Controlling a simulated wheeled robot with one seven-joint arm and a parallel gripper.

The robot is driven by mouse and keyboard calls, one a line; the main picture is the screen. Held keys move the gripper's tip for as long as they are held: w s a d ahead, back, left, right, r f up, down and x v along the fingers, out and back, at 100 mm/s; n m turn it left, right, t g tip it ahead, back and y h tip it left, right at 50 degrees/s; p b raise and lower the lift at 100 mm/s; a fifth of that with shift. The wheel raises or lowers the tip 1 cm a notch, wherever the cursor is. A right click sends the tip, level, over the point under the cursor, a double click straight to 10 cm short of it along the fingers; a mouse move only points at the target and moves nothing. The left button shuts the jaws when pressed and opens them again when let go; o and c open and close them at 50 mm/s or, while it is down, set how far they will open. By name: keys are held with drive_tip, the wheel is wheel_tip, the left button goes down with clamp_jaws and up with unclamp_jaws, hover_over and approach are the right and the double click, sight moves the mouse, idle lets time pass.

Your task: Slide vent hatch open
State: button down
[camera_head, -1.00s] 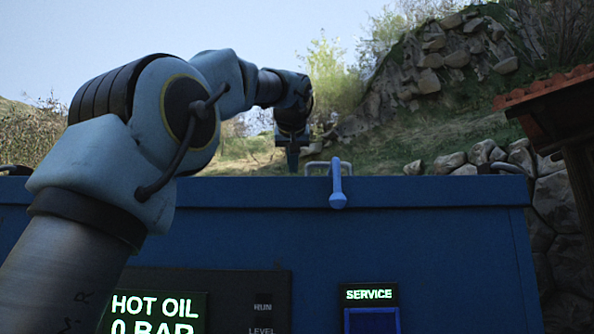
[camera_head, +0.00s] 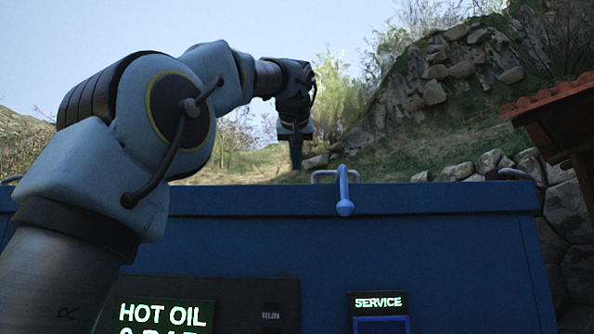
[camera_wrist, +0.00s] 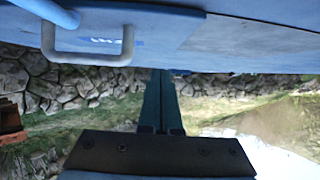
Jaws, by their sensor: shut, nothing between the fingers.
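A pale grey U-shaped handle (camera_head: 321,177) shows above the top edge of the blue cabinet (camera_head: 430,230). In the wrist view the handle (camera_wrist: 88,60) stands on a blue panel (camera_wrist: 150,28) that looks like the vent hatch, with small blue marks on it. The head view does not show the top face. My gripper (camera_head: 296,166) points down, left of the handle and above the cabinet's edge line. Its fingers (camera_wrist: 160,73) are together and empty, apart from the handle in the wrist view. Whether they touch the panel cannot be told.
A light blue bar with a rounded end (camera_head: 344,200) sticks out over the front edge beside the handle. The cabinet front carries a lit HOT OIL display (camera_head: 165,313) and a SERVICE sign (camera_head: 378,302). A tiled roof (camera_head: 550,95) stands at right. A rocky slope lies behind.

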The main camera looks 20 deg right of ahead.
drive_tip(key=s+a+r+b, duration=0.1)
drive_tip(key=s+a, duration=0.2)
drive_tip(key=s, duration=0.4)
drive_tip(key=shift+r+b, duration=0.15)
drive_tip(key=shift+b, duration=0.15)
idle(0.3)
